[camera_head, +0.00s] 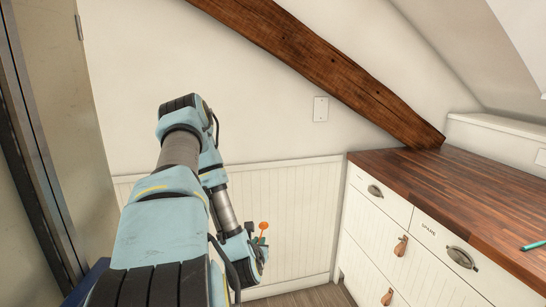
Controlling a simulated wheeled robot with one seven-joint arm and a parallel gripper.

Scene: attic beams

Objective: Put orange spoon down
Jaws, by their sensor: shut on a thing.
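The orange spoon (263,226) shows as a small orange round end on a thin stem, upright just above the end of my arm. My gripper (259,241) is shut on the orange spoon, low in the middle of the picture and in front of the white panelled wall. My arm links hide part of the gripper, and the fingers are too small to make out clearly. I cannot see the lower end of the spoon.
A wooden countertop (445,187) on white drawers (392,238) stands at the right, mostly bare. A teal pen-like item (534,244) lies near its front edge. A dark sloping beam (340,75) meets the counter's back. A door (62,110) is at the left.

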